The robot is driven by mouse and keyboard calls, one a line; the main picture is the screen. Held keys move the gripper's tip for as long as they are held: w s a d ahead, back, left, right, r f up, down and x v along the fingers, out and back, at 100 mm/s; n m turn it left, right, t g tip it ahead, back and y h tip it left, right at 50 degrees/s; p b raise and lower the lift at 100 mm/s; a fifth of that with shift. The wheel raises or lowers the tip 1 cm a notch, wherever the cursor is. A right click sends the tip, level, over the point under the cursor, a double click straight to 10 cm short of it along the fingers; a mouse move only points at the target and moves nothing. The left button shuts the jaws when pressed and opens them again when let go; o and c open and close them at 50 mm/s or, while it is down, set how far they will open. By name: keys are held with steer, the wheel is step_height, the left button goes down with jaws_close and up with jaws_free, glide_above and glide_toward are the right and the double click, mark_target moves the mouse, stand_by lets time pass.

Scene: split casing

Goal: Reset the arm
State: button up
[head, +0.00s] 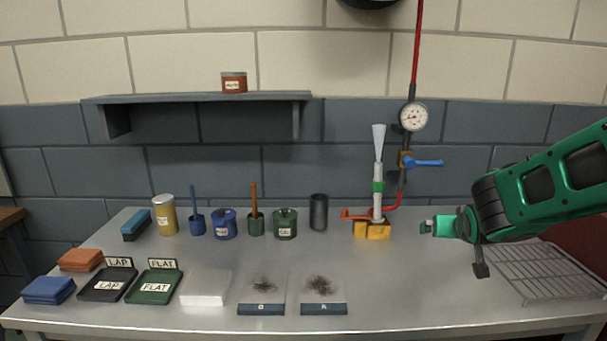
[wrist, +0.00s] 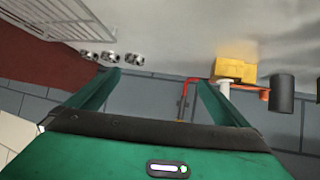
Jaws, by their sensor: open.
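My gripper (head: 430,227) is at the end of my green arm, which reaches in from the right in the head view. It is held above the right part of the metal table (head: 420,280), to the right of the yellow-based stand (head: 373,230) and left of the wire rack. In the wrist view the two green fingers of my gripper (wrist: 160,88) are spread wide, with nothing between them. The gripper touches nothing that I can see.
A wire rack (head: 555,272) lies at the table's right. A gauge (head: 413,116) and blue-handled valve (head: 425,163) hang on the wall. Cans, pots and trays fill the left and middle. Small metal parts (wrist: 113,58) lie near the rack. The front right is clear.

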steer(key=s+d+f+m+g, duration=0.1)
steer(key=s+d+f+g, duration=0.15)
steer(key=s, duration=0.65)
steer(key=s+d+f+m+g, duration=0.1)
steer(key=s+d+g, duration=0.3)
steer(key=s, duration=0.5)
steer(key=s+a+g+y, duration=0.2)
steer(key=s, duration=0.7)
steer(key=s+a+m+g+y, duration=0.1)
steer(key=s+a+g, duration=0.1)
steer(key=s, duration=0.7)
steer(key=shift+m+y, duration=0.3)
steer(key=shift+y, duration=0.1)
steer(key=shift+f, duration=0.1)
steer(key=shift+w+f, duration=0.25)
steer(key=shift+w, duration=0.4)
